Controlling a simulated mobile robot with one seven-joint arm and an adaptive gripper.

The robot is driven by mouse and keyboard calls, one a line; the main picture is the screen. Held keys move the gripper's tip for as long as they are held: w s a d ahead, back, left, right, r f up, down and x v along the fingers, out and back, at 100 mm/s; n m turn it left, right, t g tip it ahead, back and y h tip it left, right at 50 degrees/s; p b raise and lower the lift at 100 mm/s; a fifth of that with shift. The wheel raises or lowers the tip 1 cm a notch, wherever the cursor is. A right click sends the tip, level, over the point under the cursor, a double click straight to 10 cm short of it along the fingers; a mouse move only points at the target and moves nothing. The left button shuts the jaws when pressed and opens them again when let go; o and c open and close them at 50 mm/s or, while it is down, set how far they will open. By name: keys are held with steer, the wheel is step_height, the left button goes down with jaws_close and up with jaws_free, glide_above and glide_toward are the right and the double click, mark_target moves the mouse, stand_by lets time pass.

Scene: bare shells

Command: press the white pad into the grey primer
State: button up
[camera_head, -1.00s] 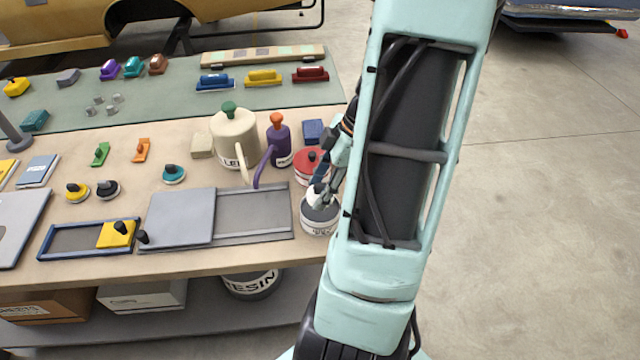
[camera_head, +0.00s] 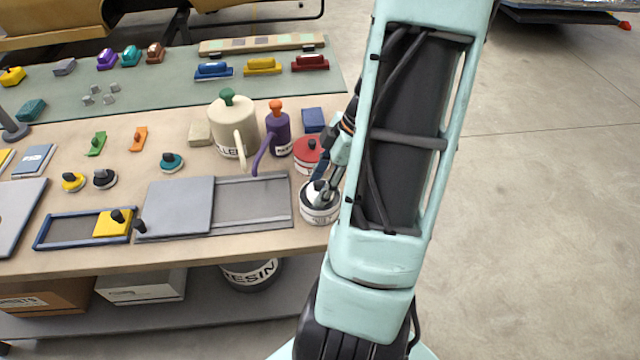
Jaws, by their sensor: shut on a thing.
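The grey primer (camera_head: 320,213) is a small round white-sided tin with a dark label near the right front edge of the bench. My gripper (camera_head: 323,192) is at the tin's mouth, partly hidden by my arm. It is shut on the white pad (camera_head: 309,190), a small white piece with dark parts showing just above or in the tin's opening. I cannot tell whether the pad touches the primer inside. The tin stands upright.
A red tin (camera_head: 306,155) stands just behind, with a purple can (camera_head: 278,135) and a cream can (camera_head: 232,128) to its left. A grey tray (camera_head: 253,202) lies close at the left. Bare bench edge (camera_head: 200,252) runs in front.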

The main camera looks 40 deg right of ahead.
mark_target(321, 182)
steer(key=shift+f+b, duration=0.55)
steer(key=shift+b, duration=0.35)
stand_by(2.1)
steer(key=shift+r, duration=0.1)
steer(key=shift+r+p, duration=1.8)
steer(key=shift+r, duration=1.7)
steer(key=shift+s, duration=0.15)
